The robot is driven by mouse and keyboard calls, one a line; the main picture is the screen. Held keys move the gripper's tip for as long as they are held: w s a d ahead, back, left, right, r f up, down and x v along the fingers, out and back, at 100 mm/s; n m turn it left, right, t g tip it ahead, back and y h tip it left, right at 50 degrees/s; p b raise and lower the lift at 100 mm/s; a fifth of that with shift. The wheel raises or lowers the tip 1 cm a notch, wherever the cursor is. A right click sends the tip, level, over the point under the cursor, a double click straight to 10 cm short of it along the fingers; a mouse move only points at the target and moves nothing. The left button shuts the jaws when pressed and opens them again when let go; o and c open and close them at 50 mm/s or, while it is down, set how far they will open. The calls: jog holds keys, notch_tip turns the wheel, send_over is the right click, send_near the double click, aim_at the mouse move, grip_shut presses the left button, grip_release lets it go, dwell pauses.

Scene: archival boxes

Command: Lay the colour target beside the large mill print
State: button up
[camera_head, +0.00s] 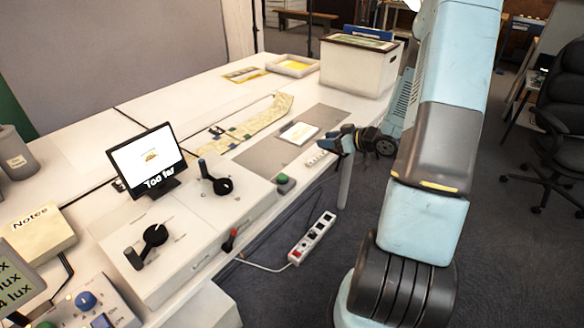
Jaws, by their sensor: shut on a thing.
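My gripper (334,145) is over the front edge of the white table, by the grey mat. It is shut on a small pale strip with dark patches (315,157), which looks like the colour target; my fingers partly hide it. A long yellowish sheet (262,118) with dark and coloured patches near its left end lies behind the mat. A smaller yellow print (245,74) lies at the back of the table. I cannot tell for sure which is the large mill print.
A grey mat (262,156) carries a white pad (298,133). A white box (355,70) and a shallow tray (292,65) stand behind. A small screen (147,160) reads "Too far". Black-handled controls (215,183) stand left; a power strip (312,238) is below the table edge.

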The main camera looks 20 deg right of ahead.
jog(key=shift+w+d, duration=0.1)
jog(key=w+a+f, duration=0.4)
jog(key=w+a, duration=0.1)
jog(key=a, duration=0.2)
send_over(289, 169)
jog(key=f, duration=0.5)
jog(key=shift+d, duration=0.3)
jog(key=f, duration=0.2)
jog(key=shift+w+a+f, duration=0.25)
jog(key=shift+a+f, duration=0.05)
jog(key=shift+f, duration=0.5)
jog(key=shift+f, duration=0.15)
jog(key=o, duration=1)
jog(key=shift+s, duration=0.1)
